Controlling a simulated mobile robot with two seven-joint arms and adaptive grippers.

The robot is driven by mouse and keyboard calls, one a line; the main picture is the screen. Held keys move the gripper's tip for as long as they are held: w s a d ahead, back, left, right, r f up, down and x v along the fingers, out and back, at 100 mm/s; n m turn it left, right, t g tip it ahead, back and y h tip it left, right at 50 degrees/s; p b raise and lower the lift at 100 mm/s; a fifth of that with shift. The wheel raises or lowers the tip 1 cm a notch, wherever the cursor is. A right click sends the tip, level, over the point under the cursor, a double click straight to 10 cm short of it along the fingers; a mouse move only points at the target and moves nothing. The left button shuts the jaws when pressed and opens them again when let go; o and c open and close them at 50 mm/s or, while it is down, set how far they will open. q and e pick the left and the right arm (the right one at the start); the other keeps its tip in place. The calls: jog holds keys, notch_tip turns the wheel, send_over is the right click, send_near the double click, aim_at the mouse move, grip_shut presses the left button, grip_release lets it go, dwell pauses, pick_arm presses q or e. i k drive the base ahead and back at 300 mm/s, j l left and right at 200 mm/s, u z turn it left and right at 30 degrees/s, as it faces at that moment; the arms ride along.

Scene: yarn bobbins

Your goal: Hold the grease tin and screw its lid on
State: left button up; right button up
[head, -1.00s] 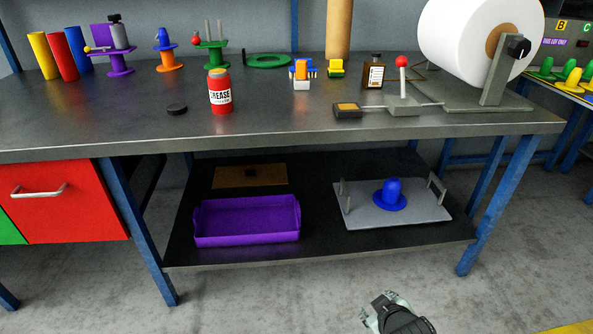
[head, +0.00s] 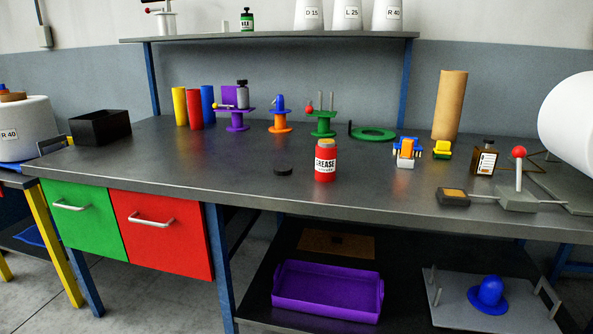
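The grease tin (head: 325,161) is a red can with a white and black label. It stands upright on the grey workbench (head: 240,185), near the front edge. A flat black disc (head: 283,169), which looks like its lid, lies on the bench just left of the tin, apart from it. The top of the tin looks uncovered, though this is small in view. Neither of my grippers shows in the head view now.
Behind the tin stand coloured tubes (head: 194,107), a purple stand (head: 236,117), an orange stand (head: 281,121), a green stand (head: 323,123) and a cardboard tube (head: 449,105). A toy truck (head: 405,152) and a brown bottle (head: 484,160) are to the right. The bench left of the lid is clear.

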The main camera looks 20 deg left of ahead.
aim_at(326, 149)
jog(key=j+z, duration=0.15)
jog(key=z, duration=0.3)
jog(key=j+z, duration=0.2)
jog(key=z, duration=0.2)
jog(key=j+z, duration=0.15)
jog(key=z, duration=0.3)
jog(key=k+j+z, duration=0.2)
jog(key=j, duration=0.15)
jog(key=k+j+z, duration=0.2)
jog(key=j, duration=0.15)
jog(key=j+z, duration=0.2)
jog(key=k+j, duration=0.3)
jog(key=j, duration=0.2)
jog(key=k+j+z, duration=0.1)
jog(key=k+j, duration=0.2)
jog(key=j, duration=0.15)
